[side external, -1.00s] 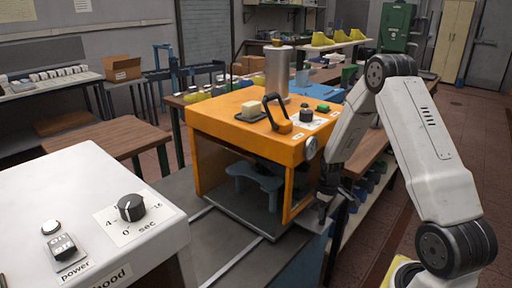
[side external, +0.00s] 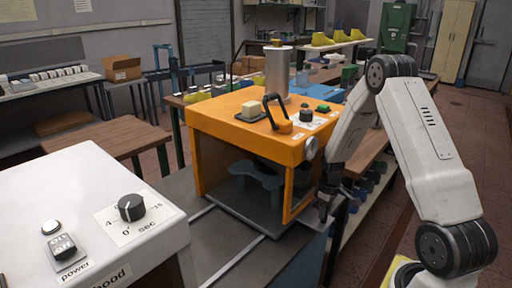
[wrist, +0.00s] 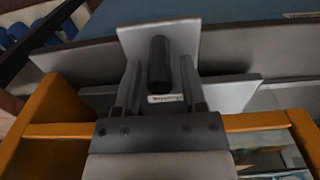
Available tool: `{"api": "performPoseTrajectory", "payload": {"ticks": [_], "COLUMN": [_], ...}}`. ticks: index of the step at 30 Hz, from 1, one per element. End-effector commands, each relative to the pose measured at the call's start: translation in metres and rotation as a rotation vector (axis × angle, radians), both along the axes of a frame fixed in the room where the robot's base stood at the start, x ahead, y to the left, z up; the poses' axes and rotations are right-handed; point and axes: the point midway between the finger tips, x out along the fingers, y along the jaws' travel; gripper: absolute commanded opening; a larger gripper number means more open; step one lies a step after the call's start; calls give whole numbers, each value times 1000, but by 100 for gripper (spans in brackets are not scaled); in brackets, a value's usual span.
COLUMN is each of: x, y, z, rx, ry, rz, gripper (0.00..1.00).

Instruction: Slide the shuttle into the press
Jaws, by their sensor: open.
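The orange press (side external: 245,129) stands on a grey bench, open toward the camera. A grey-blue curved part (side external: 258,180) shows inside it, above a flat grey plate (side external: 240,207). My gripper (side external: 325,208) is low by the press's right front corner. In the wrist view, my gripper (wrist: 160,85) is open, with a finger on each side of an upright black handle (wrist: 160,62). The handle stands on a light grey plate (wrist: 185,35), which seems to be the shuttle's end. Gaps show between fingers and handle. The rest of the shuttle is hidden.
A white control box (side external: 95,215) with a dial stands at the left front. The press top carries a black lever (side external: 270,108), a knob and a metal cylinder (side external: 279,72). Shelves with blue items (side external: 365,185) lie right of my gripper.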

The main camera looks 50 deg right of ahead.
Motion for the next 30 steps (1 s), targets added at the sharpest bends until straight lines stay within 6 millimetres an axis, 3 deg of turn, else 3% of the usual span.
{"api": "performPoseTrajectory", "payload": {"ticks": [8,30], "x": [0,0], "y": [0,0], "z": [11,72], "rx": [-1,-1], "ry": [-1,-1], "rz": [0,0], "gripper": [53,53]}}
